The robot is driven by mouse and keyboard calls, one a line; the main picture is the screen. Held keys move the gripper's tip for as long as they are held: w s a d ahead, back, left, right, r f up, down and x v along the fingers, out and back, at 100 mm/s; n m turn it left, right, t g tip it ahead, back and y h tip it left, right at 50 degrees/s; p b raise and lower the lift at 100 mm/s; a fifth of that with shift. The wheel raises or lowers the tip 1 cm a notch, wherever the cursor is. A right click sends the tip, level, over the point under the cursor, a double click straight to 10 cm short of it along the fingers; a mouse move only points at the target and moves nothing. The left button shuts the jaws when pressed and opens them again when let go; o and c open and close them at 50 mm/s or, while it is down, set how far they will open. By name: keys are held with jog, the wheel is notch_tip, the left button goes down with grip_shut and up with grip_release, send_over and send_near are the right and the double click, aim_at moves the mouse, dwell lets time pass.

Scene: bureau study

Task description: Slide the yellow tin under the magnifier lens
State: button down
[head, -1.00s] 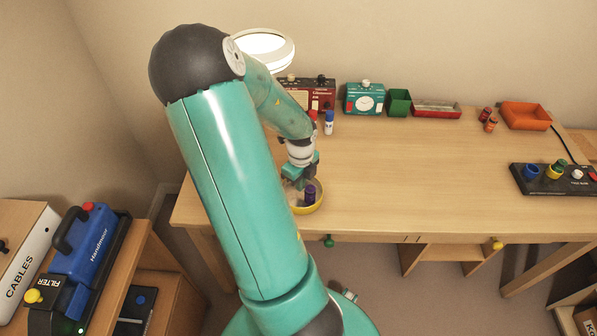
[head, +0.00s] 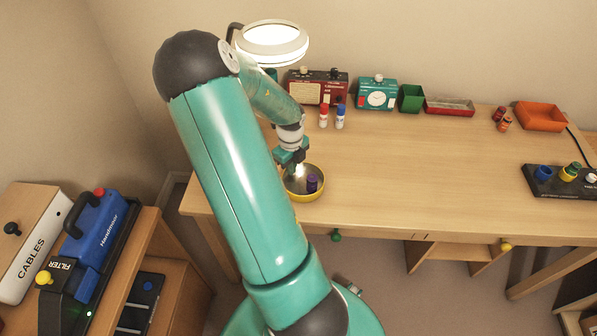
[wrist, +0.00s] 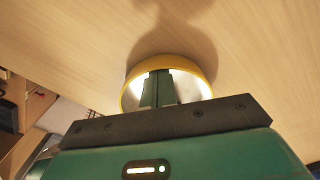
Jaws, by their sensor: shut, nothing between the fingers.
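The yellow tin (head: 305,197) is a round, shallow, open tin near the table's front left edge. My gripper (head: 299,164) is over the tin's far left part. In the wrist view my gripper (wrist: 160,82) has its fingers together, reaching over the tin's inside with nothing between them; whether they touch the wall is unclear. The magnifier lens (head: 272,42) is a lit white ring at the back left.
The table's middle is clear.

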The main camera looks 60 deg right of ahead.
jog(key=w, duration=0.2)
jog(key=w+d, duration=0.1)
jog(key=w, duration=0.5)
jog(key=shift+w+d, duration=0.25)
jog(key=shift+r, duration=0.1)
